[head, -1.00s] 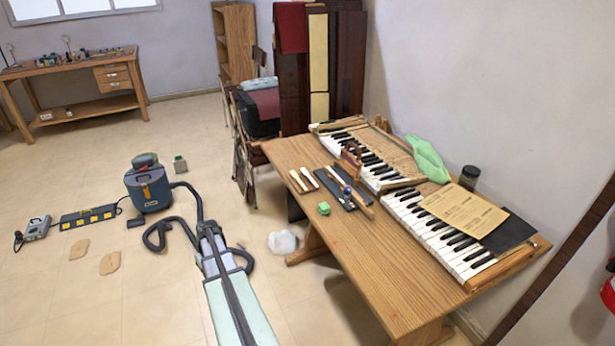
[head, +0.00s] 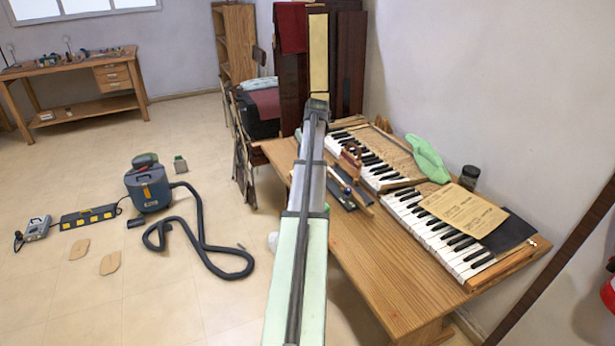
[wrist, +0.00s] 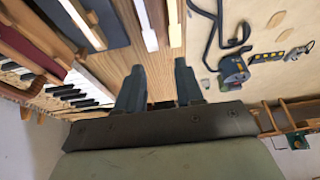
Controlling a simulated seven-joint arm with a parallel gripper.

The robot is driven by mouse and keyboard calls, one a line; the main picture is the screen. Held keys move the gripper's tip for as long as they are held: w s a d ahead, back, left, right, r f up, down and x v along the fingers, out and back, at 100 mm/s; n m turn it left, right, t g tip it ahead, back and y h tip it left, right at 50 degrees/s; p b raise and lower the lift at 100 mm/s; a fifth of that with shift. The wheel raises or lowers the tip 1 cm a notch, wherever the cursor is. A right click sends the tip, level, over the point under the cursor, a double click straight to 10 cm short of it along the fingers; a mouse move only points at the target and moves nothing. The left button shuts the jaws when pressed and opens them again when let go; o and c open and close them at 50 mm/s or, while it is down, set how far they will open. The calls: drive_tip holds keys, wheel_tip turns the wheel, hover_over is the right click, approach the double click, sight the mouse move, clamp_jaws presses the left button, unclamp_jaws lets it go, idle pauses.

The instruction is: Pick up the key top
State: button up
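Two wooden piano key sticks with white tops lie side by side near the table edge. In the wrist view, one white key top (wrist: 150,40) is on the left and another (wrist: 175,37) is on the right, both ahead of my fingertips. My gripper (wrist: 160,77) is open, fingers apart with only bare wood showing between them. It appears above the table and apart from the sticks. In the head view, my raised arm hides the sticks and the gripper's fingers. I cannot tell which top the task means.
The wooden table (head: 380,262) carries a keyboard (head: 440,235) with papers (head: 463,211) and a green cloth (head: 427,158). A dark mat (head: 341,196) with tools lies right of my arm. The table's front right area is clear. A vacuum cleaner (head: 148,188) stands on the floor.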

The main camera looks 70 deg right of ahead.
drive_tip(key=x, duration=0.5)
drive_tip(key=s+d+x, duration=0.1)
drive_tip(key=x, duration=0.1)
drive_tip(key=shift+w+d+f, duration=0.15)
drive_tip(key=shift+d+f, duration=0.05)
drive_tip(key=x, duration=0.4)
drive_tip(key=shift+w+d+r, duration=0.15)
drive_tip(key=shift+d, duration=0.25)
drive_tip(key=shift+w+d+f, duration=0.1)
drive_tip(key=shift+d+f, duration=0.05)
drive_tip(key=shift+f, duration=0.4)
drive_tip(key=shift+c, duration=0.5)
clamp_jaws()
